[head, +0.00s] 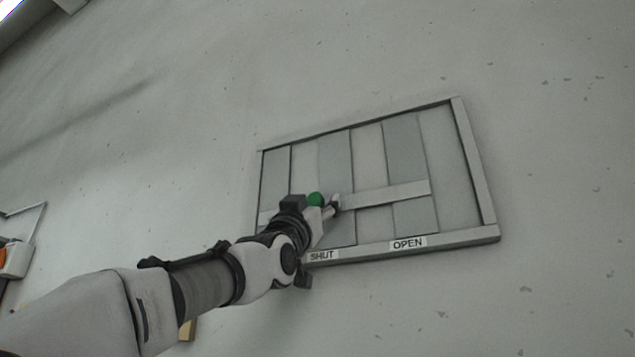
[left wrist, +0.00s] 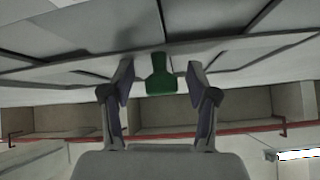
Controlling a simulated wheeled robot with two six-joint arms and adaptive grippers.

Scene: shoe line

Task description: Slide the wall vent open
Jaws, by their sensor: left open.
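The wall vent (head: 462,165) is a framed panel with several upright grey slats joined by a light crossbar (head: 395,193). Its lower frame bears a SHUT label (head: 321,256) at left and an OPEN label (head: 408,244) further right. A green knob (head: 316,199) stands out near the bar's left part, above the SHUT side. My left gripper (head: 325,205) is at the knob. In the left wrist view, the green knob (left wrist: 160,76) sits between the open fingers of my left gripper (left wrist: 158,80), with gaps on both sides. My right gripper is not in view.
The grey wall (head: 560,150) around the vent is bare. Part of a framed fixture with an orange piece (head: 12,258) shows at the far left edge. In the left wrist view, a red pipe (left wrist: 250,127) runs across the background.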

